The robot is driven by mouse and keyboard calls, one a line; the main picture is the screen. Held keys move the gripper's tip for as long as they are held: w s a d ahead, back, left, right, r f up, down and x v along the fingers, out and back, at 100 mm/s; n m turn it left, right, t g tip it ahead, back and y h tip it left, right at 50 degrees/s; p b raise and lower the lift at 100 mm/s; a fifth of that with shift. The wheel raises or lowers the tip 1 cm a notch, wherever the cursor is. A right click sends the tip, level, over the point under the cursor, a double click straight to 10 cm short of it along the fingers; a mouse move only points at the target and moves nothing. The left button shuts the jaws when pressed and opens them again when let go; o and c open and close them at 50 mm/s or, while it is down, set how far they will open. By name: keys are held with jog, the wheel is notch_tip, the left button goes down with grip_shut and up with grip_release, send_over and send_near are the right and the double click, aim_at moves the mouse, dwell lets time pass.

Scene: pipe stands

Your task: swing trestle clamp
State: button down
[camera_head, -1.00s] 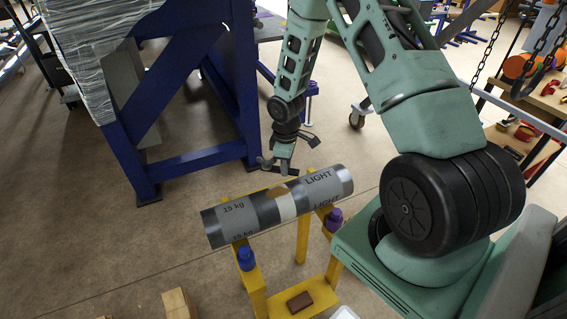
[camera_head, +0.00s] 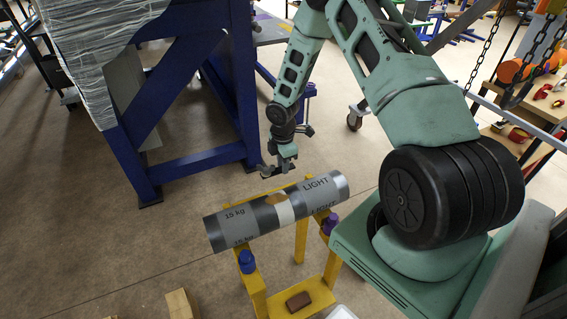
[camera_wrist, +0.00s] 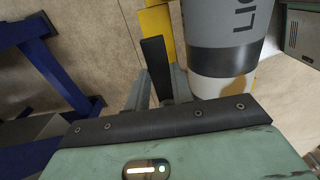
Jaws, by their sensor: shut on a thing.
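A grey pipe (camera_head: 240,219) with black bands and a white band lies across the yellow trestle (camera_head: 301,240) in the head view. Its labels read "15 kg" and "LIGHT". My gripper (camera_head: 279,170) is just behind the pipe's middle, close to its far side. In the wrist view, my gripper (camera_wrist: 160,92) has its grey fingers around a black flat bar (camera_wrist: 156,66), which looks like the trestle clamp's arm. The bar lies beside a yellow trestle part (camera_wrist: 156,22). The pipe (camera_wrist: 226,30) is close on the right there. The clamp's pivot is hidden.
A blue knob (camera_head: 247,262) and a purple knob (camera_head: 330,222) sit on the trestle's near side. A brown block (camera_head: 299,301) rests on its lower shelf. A large blue frame (camera_head: 190,165) stands behind, left. Floor at left is clear.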

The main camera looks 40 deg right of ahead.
jog(key=shift+w, duration=0.15)
jog(key=c, duration=1.2)
grip_release()
jog(key=shift+r, duration=0.15)
notch_tip(320, 180, up, 17)
